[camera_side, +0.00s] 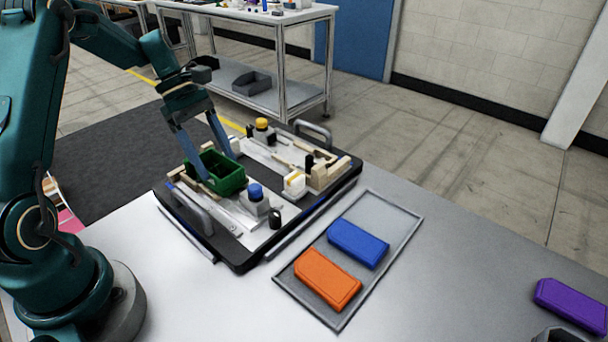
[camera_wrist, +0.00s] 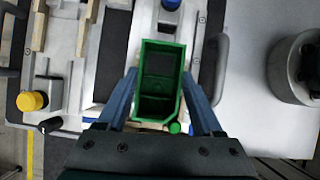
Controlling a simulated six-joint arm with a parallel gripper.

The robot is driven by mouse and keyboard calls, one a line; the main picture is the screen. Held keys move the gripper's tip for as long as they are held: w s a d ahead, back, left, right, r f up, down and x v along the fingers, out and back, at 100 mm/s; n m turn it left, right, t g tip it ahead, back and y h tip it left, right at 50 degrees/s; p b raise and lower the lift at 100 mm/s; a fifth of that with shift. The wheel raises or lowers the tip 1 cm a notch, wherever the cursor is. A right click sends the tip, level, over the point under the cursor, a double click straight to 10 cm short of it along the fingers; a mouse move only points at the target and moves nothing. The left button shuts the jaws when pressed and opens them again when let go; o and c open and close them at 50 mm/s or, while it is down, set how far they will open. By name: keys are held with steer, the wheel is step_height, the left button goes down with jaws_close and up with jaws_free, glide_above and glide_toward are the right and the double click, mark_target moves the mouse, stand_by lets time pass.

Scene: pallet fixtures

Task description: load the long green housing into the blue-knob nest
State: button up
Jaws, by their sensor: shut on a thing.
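The long green housing (camera_side: 218,171) is an open-topped box with an inner divider. My gripper (camera_side: 210,160) is shut on it, one blue finger on each side. In the wrist view the green housing (camera_wrist: 160,82) lies between the fingers of my gripper (camera_wrist: 163,100). The blue knob (camera_side: 255,191) stands on the pallet close to the housing's near right end; it shows at the top edge of the wrist view (camera_wrist: 171,4). The housing is over the blue-knob nest (camera_side: 232,212). I cannot tell whether it touches the nest floor.
A yellow knob (camera_side: 262,124) marks the other nest on the black pallet (camera_side: 241,263). Beige blocks and a white-yellow part (camera_side: 294,183) stand on the pallet. A grey tray (camera_side: 387,255) holds a blue housing (camera_side: 358,244) and an orange housing (camera_side: 327,279). A purple housing (camera_side: 572,306) lies far right.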

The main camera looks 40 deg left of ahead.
steer(key=shift+f, duration=0.2)
steer(key=o, duration=1.5)
steer(key=shift+v, duration=2.6)
